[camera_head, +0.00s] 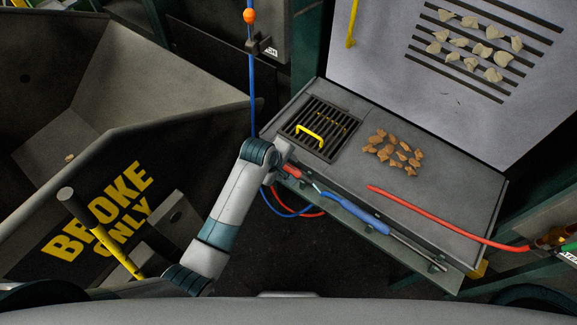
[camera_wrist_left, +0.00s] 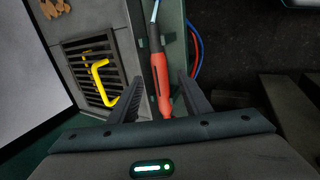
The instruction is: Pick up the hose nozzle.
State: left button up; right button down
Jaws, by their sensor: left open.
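A long tool with a red end (camera_head: 291,170), a thin pale section and a blue grip (camera_head: 360,212) lies along the front ledge of the grey bench in the head view. I take it for the hose nozzle, but cannot be certain. In the left wrist view its red part (camera_wrist_left: 161,85) runs between my fingers. My left gripper (camera_head: 287,160) is at the red end by the bench's left corner. It is open, with one finger on each side of the red part in the wrist view (camera_wrist_left: 157,82); contact cannot be told. My right gripper is not in view.
The grey bench (camera_head: 440,205) holds a grate (camera_head: 340,135) with a yellow handle (camera_head: 310,136) and brown scraps (camera_head: 384,150). A red hose (camera_head: 440,213) crosses its right side. A blue hose (camera_head: 252,90) hangs behind my arm. A "BROKE ONLY" bin (camera_head: 140,170) stands left.

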aim_at(290, 169)
pick_arm(q)
jog(key=shift+p+x, duration=0.4)
jog(key=shift+x, duration=1.55)
jog(key=shift+w+a, duration=0.1)
grip_shut()
